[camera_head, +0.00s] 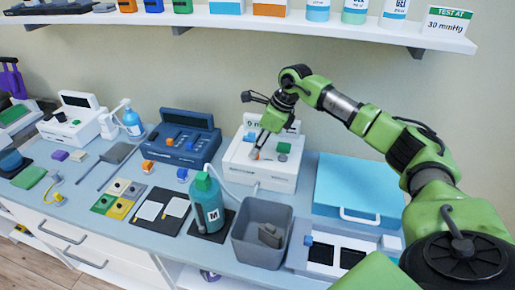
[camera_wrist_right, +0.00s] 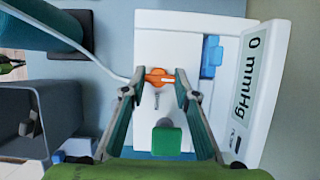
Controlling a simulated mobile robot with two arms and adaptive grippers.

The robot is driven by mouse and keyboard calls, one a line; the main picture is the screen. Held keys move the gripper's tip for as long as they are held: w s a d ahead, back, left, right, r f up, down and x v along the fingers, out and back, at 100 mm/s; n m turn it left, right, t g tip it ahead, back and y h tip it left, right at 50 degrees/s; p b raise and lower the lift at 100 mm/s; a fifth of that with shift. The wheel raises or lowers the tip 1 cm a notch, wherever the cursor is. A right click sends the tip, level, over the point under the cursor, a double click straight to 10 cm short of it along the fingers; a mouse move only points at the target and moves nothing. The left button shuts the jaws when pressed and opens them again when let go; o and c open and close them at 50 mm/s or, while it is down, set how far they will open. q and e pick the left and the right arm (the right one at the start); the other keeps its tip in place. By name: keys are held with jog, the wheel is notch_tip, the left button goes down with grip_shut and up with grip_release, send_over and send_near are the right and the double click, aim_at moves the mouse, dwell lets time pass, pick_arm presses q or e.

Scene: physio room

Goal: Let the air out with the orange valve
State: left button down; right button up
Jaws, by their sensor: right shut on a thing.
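The orange valve (camera_wrist_right: 158,76) sits on the top of a white pressure unit (camera_head: 284,180), which also shows in the right wrist view (camera_wrist_right: 185,30). My right gripper (camera_head: 257,152) reaches down onto the unit from above. In the right wrist view its two fingers (camera_wrist_right: 159,88) are shut on the orange valve, one on each side. The unit's screen (camera_wrist_right: 256,62) reads 0 mmHg. A green block (camera_wrist_right: 166,141) and a blue part (camera_wrist_right: 211,56) are also on the unit. My left gripper is not in view.
A teal bottle marked M (camera_head: 207,205) and a grey bin (camera_head: 263,230) stand in front of the unit. A white tube runs to the unit. A blue-lidded box (camera_head: 355,190) is at right, a dark blue console (camera_head: 180,145) at left. A shelf (camera_head: 300,27) hangs above.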

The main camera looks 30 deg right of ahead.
jog(key=shift+r, duration=0.1)
dwell(0.3)
jog(key=o, duration=1.1)
jog(key=v, duration=0.7)
jog(key=shift+d+r, duration=0.1)
jog(key=shift+r, duration=0.05)
jog(key=shift+s, duration=0.1)
